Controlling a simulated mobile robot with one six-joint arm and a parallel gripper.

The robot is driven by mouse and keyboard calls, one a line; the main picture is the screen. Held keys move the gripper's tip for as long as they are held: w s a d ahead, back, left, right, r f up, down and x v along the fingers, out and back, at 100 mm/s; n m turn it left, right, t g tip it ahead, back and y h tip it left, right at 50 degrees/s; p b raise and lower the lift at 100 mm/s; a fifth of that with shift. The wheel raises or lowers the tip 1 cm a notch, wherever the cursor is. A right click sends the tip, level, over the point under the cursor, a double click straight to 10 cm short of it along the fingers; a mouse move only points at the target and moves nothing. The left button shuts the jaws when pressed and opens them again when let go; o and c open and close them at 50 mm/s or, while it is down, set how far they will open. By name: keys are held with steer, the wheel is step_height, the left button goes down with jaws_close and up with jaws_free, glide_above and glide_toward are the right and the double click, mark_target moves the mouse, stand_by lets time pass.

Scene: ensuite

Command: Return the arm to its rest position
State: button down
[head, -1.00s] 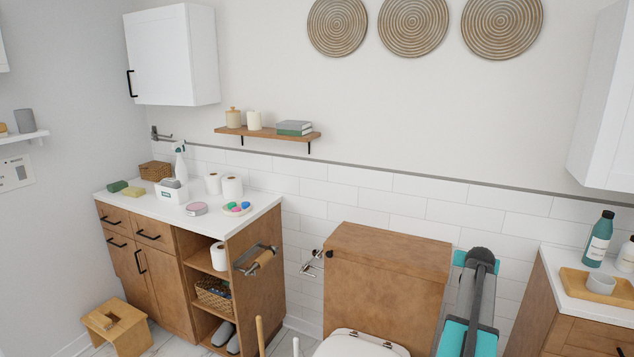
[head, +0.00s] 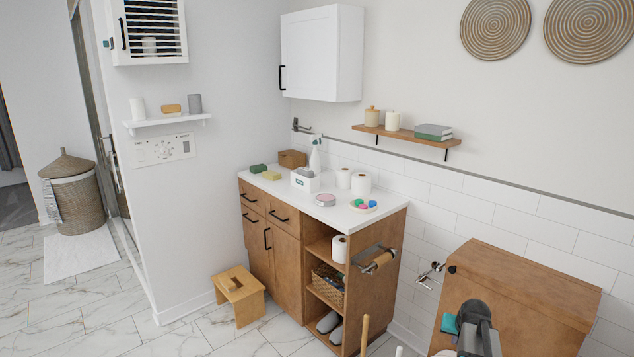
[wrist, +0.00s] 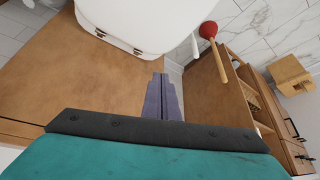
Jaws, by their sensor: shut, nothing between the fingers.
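My gripper (wrist: 162,97) shows in the wrist view with its two grey fingers together and nothing between them. It is above the wooden toilet cistern box, with the white toilet lid (wrist: 150,20) beyond the fingertips. In the head view part of my arm (head: 478,325) shows at the bottom right, in front of the wooden cistern box (head: 530,285). The fingers are not visible in the head view.
A wooden vanity (head: 375,290) with a white top holds several small items. A wooden stool (head: 238,293) stands on the floor beside it. A red plunger (wrist: 208,30) stands near the toilet. Marble floor at left is open up to a wicker basket (head: 75,205).

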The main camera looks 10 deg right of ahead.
steer(key=s+a+f+n+g+y, duration=0.15)
steer(key=a+f, duration=0.25)
steer(key=a, duration=0.8)
steer(key=a+f+n+g+y, duration=0.1)
steer(key=a+f+n, duration=0.15)
steer(key=a, duration=0.95)
steer(key=s+a+f+n+g, duration=0.1)
steer(key=s+a+f, duration=0.2)
steer(key=s+a, duration=0.35)
steer(key=s+a+f+n+g, duration=0.1)
steer(key=s+a+f+g, duration=0.15)
steer(key=a, duration=0.75)
steer(key=s+f+g, duration=0.2)
steer(key=s+f, duration=0.7)
steer(key=s, duration=0.3)
steer(key=s+f+g, duration=0.2)
steer(key=s+f, duration=0.6)
steer(key=s, duration=0.5)
steer(key=shift+s+d+f+g, duration=0.2)
steer(key=shift+d+f+g, duration=0.1)
steer(key=shift+d+f, duration=0.15)
